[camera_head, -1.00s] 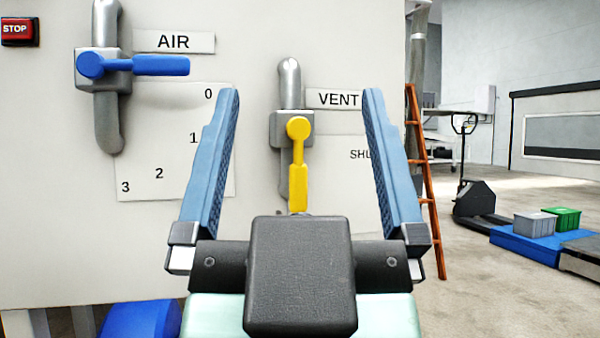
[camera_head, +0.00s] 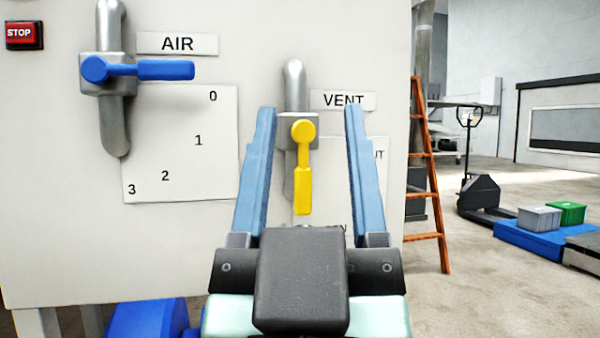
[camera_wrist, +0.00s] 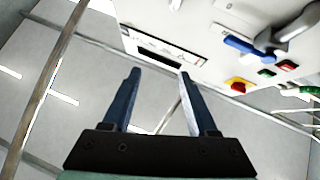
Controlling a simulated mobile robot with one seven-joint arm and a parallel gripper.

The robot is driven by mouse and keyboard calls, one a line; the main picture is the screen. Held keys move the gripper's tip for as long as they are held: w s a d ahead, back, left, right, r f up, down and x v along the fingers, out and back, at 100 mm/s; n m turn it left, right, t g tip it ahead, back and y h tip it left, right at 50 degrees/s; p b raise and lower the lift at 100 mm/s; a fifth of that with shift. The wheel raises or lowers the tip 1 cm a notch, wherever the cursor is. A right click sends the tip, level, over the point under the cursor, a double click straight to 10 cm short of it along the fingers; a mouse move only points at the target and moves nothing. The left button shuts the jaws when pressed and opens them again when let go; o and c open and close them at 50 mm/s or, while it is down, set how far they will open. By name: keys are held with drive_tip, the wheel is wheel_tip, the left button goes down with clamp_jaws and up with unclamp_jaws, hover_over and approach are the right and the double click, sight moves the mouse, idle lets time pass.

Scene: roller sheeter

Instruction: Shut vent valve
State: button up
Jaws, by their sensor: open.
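The vent valve's yellow handle (camera_head: 303,180) hangs straight down from its grey body on a vertical silver pipe (camera_head: 293,85). The VENT label (camera_head: 343,100) is to its upper right. A white card (camera_head: 368,185) behind it is partly hidden by my right finger; only "UT" and "EN" show. My gripper (camera_head: 312,110) is open and empty. In the head view its two blue fingers stand on either side of the yellow handle, with no visible contact; the depth gap is unclear. In the wrist view my gripper (camera_wrist: 158,73) is also open, and the yellow handle is not visible.
The blue AIR valve handle (camera_head: 150,69) points right, above a card (camera_head: 180,140) numbered 0 to 3. A red STOP button (camera_head: 24,36) is at upper left. An orange ladder (camera_head: 428,170) stands right of the panel.

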sight(303, 170)
drive_tip(key=w+p, duration=0.1)
drive_tip(key=p, duration=0.1)
drive_tip(key=w+r+n+g+p, duration=0.1)
drive_tip(key=w+p, duration=0.1)
drive_tip(key=p, duration=0.1)
drive_tip(key=w+n+g+h+p, duration=0.1)
drive_tip(key=p, duration=0.2)
drive_tip(key=shift+w+d+r, duration=0.1)
drive_tip(key=shift+w+r, duration=0.1)
drive_tip(key=shift+w, duration=0.2)
drive_tip(key=c, duration=0.7)
drive_tip(key=w+n+g+p, duration=0.1)
drive_tip(key=p, duration=0.2)
drive_tip(key=w+f+n+p, duration=0.1)
drive_tip(key=n+p, duration=0.1)
drive_tip(key=p, duration=0.2)
drive_tip(key=shift+w+a+f+g+h+p, duration=0.1)
drive_tip(key=shift+w+a+g+h+p, duration=0.1)
drive_tip(key=shift+w+g+h+p, duration=0.15)
clamp_jaws()
drive_tip(key=s+a+f+n+g+y+p, duration=0.3)
drive_tip(key=s+a+f+n+g+p, duration=0.3)
drive_tip(key=n+p, duration=1.15)
drive_tip(key=w+d+f+m+p, duration=0.1)
drive_tip(key=w+d+m+p, duration=0.2)
drive_tip(key=w+p, duration=0.6)
drive_tip(key=shift+w+d+f+m+t, duration=0.2)
drive_tip(key=shift+w+m+t, duration=0.4)
drive_tip(key=shift+w, duration=1.1)
